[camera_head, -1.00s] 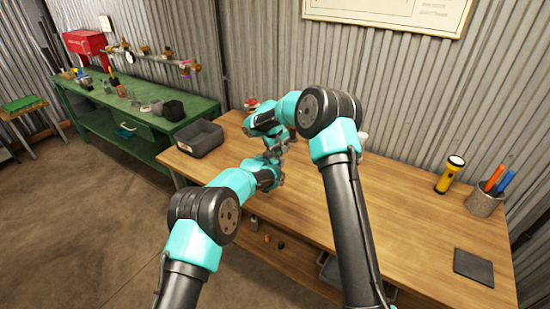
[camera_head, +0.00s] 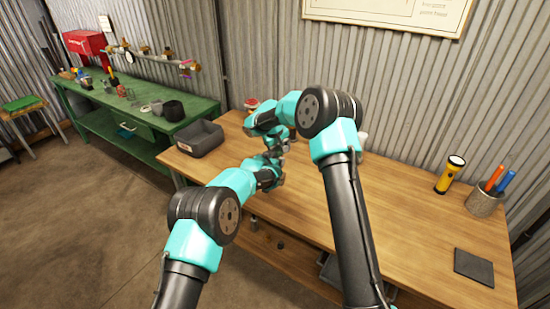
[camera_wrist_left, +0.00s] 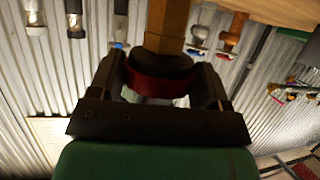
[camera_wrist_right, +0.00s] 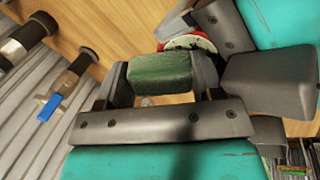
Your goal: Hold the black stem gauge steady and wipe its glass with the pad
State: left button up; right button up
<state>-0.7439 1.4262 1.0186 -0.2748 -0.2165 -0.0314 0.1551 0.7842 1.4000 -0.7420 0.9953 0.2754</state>
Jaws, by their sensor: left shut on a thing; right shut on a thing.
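My left gripper (camera_wrist_left: 162,90) is shut on the gauge (camera_wrist_left: 160,87), seen in the left wrist view as a dark rounded body with a red part between the fingers. My right gripper (camera_wrist_right: 165,85) is shut on a green block-like pad (camera_wrist_right: 160,72). In the right wrist view the gauge's red rim and pale face (camera_wrist_right: 190,42) show just behind the pad, partly covered by it and a finger. I cannot tell whether pad and glass touch. In the head view both grippers are close together over the wooden table, the right (camera_head: 282,147) above the left (camera_head: 277,177); gauge and pad are hidden there.
A grey bin (camera_head: 200,139) stands at the wooden table's (camera_head: 400,205) left end. A yellow torch (camera_head: 450,174), a pen cup (camera_head: 484,203) and a dark flat square (camera_head: 474,267) are at the right. The table's middle right is clear.

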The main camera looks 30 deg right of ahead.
pick_arm(q)
jog(key=shift+s+d+r, duration=0.15)
jog(key=shift+d+r, duration=0.05)
jog(key=shift+d, duration=0.05)
pick_arm(e)
jog(key=shift+a+f, duration=0.1)
jog(key=shift+a, duration=0.65)
pick_arm(q)
jog(key=shift+s+f, duration=0.1)
jog(key=shift+f, duration=0.25)
pick_arm(e)
jog(key=shift+r, duration=1.4)
jog(key=shift+d+r, duration=0.1)
jog(key=shift+r, duration=0.65)
pick_arm(q)
jog(key=shift+a, duration=0.1)
pick_arm(e)
jog(key=shift+d, duration=0.15)
pick_arm(q)
jog(key=shift+r, duration=0.1)
pick_arm(e)
jog(key=shift+d, duration=0.35)
pick_arm(q)
jog(key=shift+w+r, duration=0.1)
jog(key=shift+w, duration=0.1)
pick_arm(e)
jog(key=d, duration=0.7)
jog(key=shift+d, duration=0.2)
